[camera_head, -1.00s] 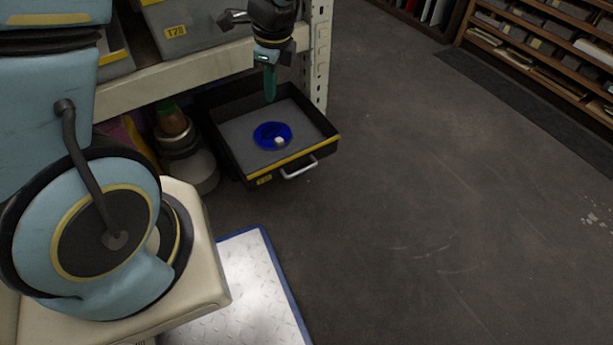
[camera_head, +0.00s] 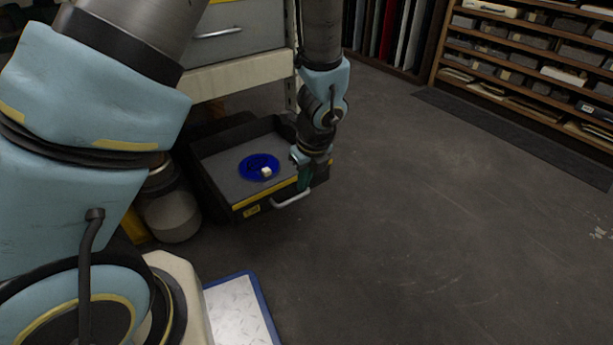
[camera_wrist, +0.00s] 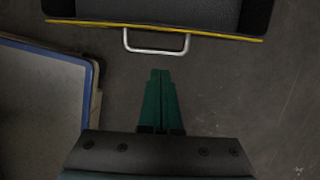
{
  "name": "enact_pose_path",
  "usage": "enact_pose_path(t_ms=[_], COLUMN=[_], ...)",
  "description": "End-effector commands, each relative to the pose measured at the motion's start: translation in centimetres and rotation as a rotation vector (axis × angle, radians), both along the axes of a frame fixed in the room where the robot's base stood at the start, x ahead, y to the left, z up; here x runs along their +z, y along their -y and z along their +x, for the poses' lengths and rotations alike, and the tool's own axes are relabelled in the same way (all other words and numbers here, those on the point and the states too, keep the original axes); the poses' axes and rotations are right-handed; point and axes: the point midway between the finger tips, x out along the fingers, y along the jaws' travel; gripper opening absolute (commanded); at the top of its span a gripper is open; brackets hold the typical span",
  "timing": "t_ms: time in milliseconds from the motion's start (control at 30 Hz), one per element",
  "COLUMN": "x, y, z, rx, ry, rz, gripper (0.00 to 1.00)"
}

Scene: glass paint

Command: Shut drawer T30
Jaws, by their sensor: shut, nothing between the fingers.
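The open drawer (camera_head: 222,170) is black with a yellow front edge and stands pulled out below the shelf in the head view. A blue round dish (camera_head: 259,167) with a small white piece (camera_head: 266,172) lies inside it. Its silver handle (camera_head: 291,199) is on the front face; the label there is too small to read. In the wrist view the handle (camera_wrist: 157,44) lies just beyond the fingertips. My gripper (camera_wrist: 160,72) has its green fingers shut and empty, with floor showing between them and the handle. In the head view my gripper (camera_head: 304,188) hangs near the drawer's front right, partly covering it.
A blue-edged metal plate (camera_head: 240,312) lies on the floor in front of the drawer. A grey container (camera_head: 170,215) stands left of the drawer. A cream shelf beam (camera_head: 235,76) runs above it. The floor to the right is clear.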

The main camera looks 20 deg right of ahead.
Motion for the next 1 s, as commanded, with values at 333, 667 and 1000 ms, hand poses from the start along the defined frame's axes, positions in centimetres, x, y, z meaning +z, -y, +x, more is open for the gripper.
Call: enact_pose_path(t_ms=[333,667,1000], x=[-2.1,-1.9,-1.4], y=[-0.7,-0.9,-1.2], z=[3.6,4.4,6.1], rx=[0.004,0.001,0.005], ry=[0.000,0.000,0.001], rz=[-0.002,0.000,0.002], gripper=[0.00,0.00,0.00])
